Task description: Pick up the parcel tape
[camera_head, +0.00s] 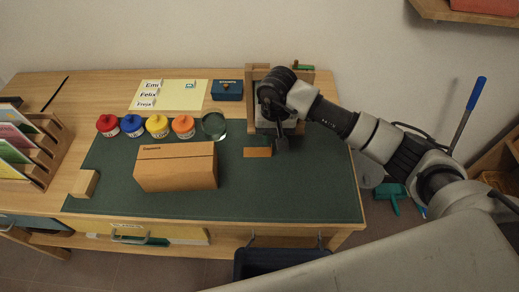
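I cannot make out the parcel tape for certain. A round greenish, glassy-looking thing (214,125) stands on the green mat (310,190), right of the pots; I cannot tell what it is. A small flat orange-brown piece (257,152) lies on the mat, just left of and below my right gripper. My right gripper (281,145) points down in front of a wooden stand (251,98) at the back of the desk. Its dark fingers are small and seen from above, so its opening is unclear. The arm and gripper hide part of the stand. My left gripper is out of view.
A closed cardboard box (177,167) sits mid-mat. Red (108,125), blue (132,125), yellow (157,126) and orange (183,126) lidded pots line up behind it. A dark blue box (227,90) stands at the back. The mat's right part is clear.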

